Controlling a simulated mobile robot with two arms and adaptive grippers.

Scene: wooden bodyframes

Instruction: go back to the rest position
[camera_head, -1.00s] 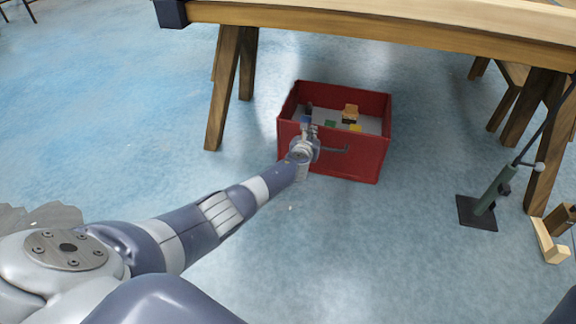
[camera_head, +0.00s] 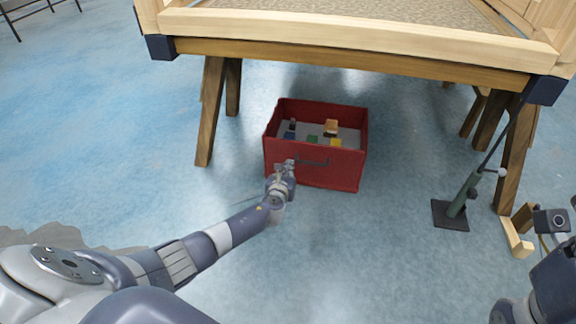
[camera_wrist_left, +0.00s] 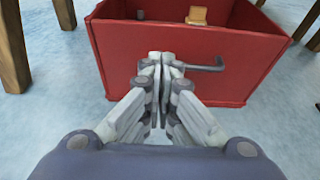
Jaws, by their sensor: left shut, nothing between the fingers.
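My left gripper (camera_head: 286,168) is shut and empty in front of the red box, near the left end of its dark handle. In the left wrist view the closed fingers (camera_wrist_left: 162,62) point at the box's front wall; I cannot tell whether they touch it. My right arm shows at the lower right of the head view, but its fingers cannot be made out.
The red box (camera_head: 340,172) stands on the blue floor under a wooden table (camera_head: 360,60) and holds several small coloured blocks. A green stand (camera_head: 463,196) and a wooden piece (camera_head: 517,240) stand at the right.

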